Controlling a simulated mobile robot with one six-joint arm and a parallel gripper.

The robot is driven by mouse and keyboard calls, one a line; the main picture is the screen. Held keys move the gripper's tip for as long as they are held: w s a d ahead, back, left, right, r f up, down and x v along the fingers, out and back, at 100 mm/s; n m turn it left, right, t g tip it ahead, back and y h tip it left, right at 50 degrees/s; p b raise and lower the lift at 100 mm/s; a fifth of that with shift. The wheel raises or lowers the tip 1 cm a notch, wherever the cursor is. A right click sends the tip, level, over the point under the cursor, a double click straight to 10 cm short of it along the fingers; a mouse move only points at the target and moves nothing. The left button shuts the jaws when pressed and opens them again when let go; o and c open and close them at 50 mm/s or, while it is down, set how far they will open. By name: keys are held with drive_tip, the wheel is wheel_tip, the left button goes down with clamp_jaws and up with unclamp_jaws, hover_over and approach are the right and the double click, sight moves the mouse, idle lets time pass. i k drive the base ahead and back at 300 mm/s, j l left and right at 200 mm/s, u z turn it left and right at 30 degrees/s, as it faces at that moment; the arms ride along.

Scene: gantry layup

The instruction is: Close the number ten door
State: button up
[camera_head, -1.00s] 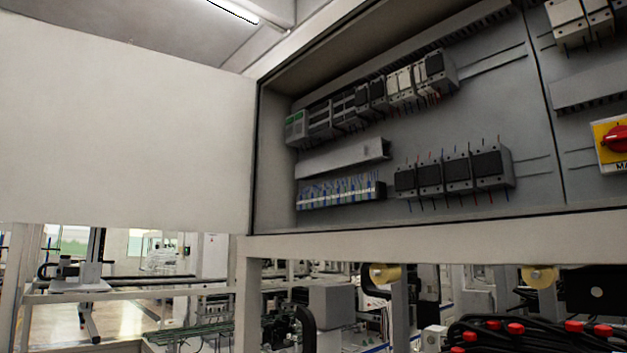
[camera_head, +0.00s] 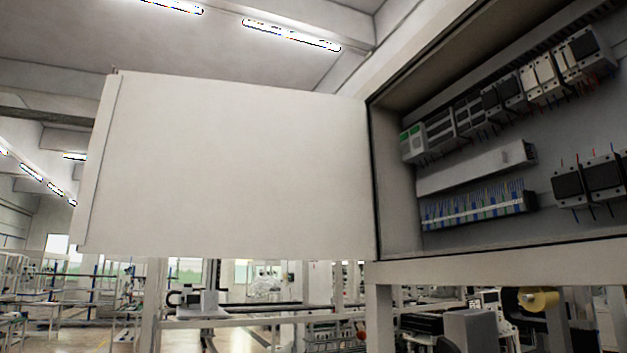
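A plain pale door (camera_head: 240,165) stands wide open, hinged on the left side of a grey electrical cabinet (camera_head: 398,215). Its free edge is at the far left and shows a narrow folded rim. No number shows on the door face that I see, so I cannot tell whether it is number ten. Inside the cabinet are rows of relays and breakers, a grey duct (camera_head: 475,170) and a blue terminal strip (camera_head: 478,206). My gripper is not in view.
The cabinet stands on a pale frame (camera_head: 500,264). Under the door are a gantry rail (camera_head: 265,308) and benches in the hall behind. A yellow roll (camera_head: 538,299) hangs at the lower right. Open floor shows at the lower left.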

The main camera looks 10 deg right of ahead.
sight(175, 167)
drive_tip(key=i+j+z, duration=0.45)
drive_tip(key=j, duration=0.25)
drive_tip(key=i+j+z, duration=0.2)
drive_tip(key=j+z, duration=0.25)
drive_tip(key=j, duration=0.3)
drive_tip(key=i+j+z, duration=0.15)
drive_tip(key=j+z, duration=0.3)
drive_tip(key=j, duration=0.35)
drive_tip(key=j+z, duration=0.5)
drive_tip(key=j, duration=0.4)
drive_tip(key=k+j+z, duration=0.2)
drive_tip(key=j+z, duration=0.25)
drive_tip(key=j, duration=0.35)
